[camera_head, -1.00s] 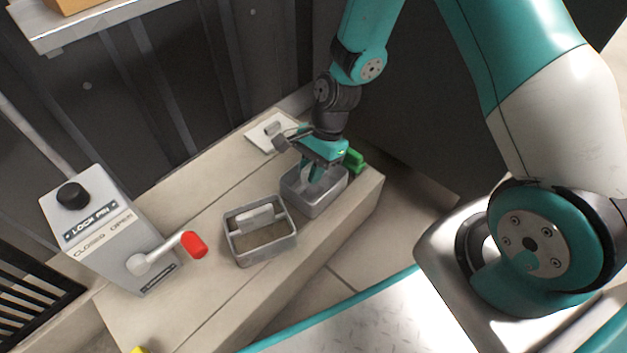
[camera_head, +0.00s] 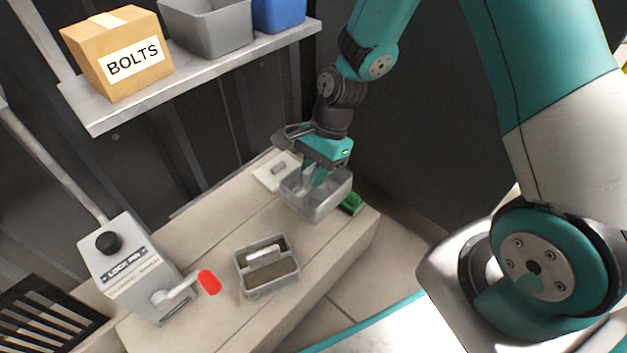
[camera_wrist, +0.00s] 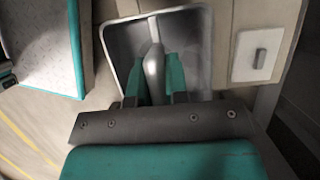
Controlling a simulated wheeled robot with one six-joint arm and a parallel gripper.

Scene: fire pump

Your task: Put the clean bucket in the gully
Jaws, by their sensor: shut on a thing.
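My gripper (camera_head: 313,178) is shut on the handle of a grey rectangular bucket (camera_head: 326,207), which looks empty inside. In the head view the bucket appears raised above the pale bench at its far right end. In the wrist view the fingers (camera_wrist: 154,85) close from both sides on the central handle, and the clean inner wall (camera_wrist: 195,50) shows. A second grey bucket (camera_head: 270,287) with brown contents and a light handle stands on the bench to the left. I cannot make out the gully for certain.
A grey lock-pin box (camera_head: 130,265) with a red-tipped lever (camera_head: 208,282) stands left on the bench (camera_head: 215,245). A green object (camera_head: 351,203) lies near the bench end. A shelf (camera_head: 100,118) holds a BOLTS box (camera_head: 120,55). A black slotted grate (camera_head: 40,315) is lower left.

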